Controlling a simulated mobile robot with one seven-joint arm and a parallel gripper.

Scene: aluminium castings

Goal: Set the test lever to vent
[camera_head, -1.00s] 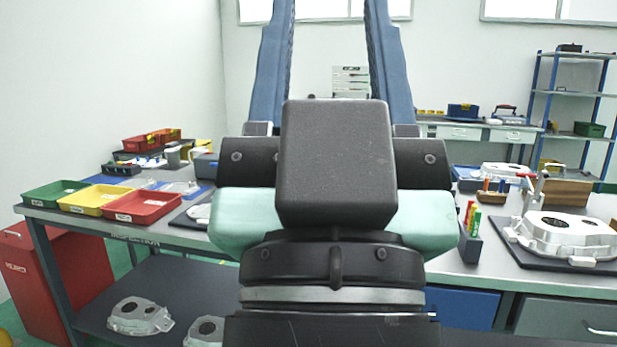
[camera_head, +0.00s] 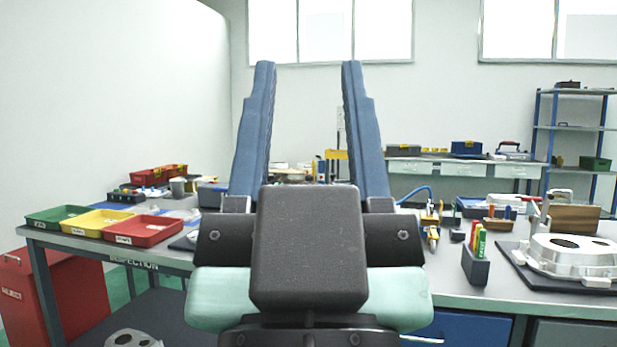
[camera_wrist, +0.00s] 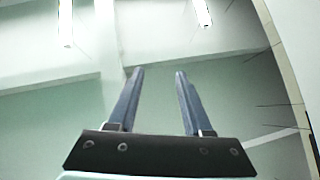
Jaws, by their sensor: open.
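My gripper (camera_head: 308,66) stands in the middle of the head view, fingers pointing up and away, open and empty. In the wrist view its two blue fingers (camera_wrist: 159,72) are apart, with only wall and ceiling beyond. Brass-yellow fittings (camera_head: 432,222) with a blue hose (camera_head: 418,190) stand on the bench right of my gripper. They are small, and I cannot tell whether the test lever is among them or how it is set. My gripper and wrist hide the bench's middle.
Green (camera_head: 57,215), yellow (camera_head: 97,222) and red (camera_head: 143,230) trays lie on the left bench. A pen holder (camera_head: 475,266) and an aluminium casting (camera_head: 575,257) on a dark mat are at right. A red bin (camera_head: 40,300) stands at lower left. The air above the benches is clear.

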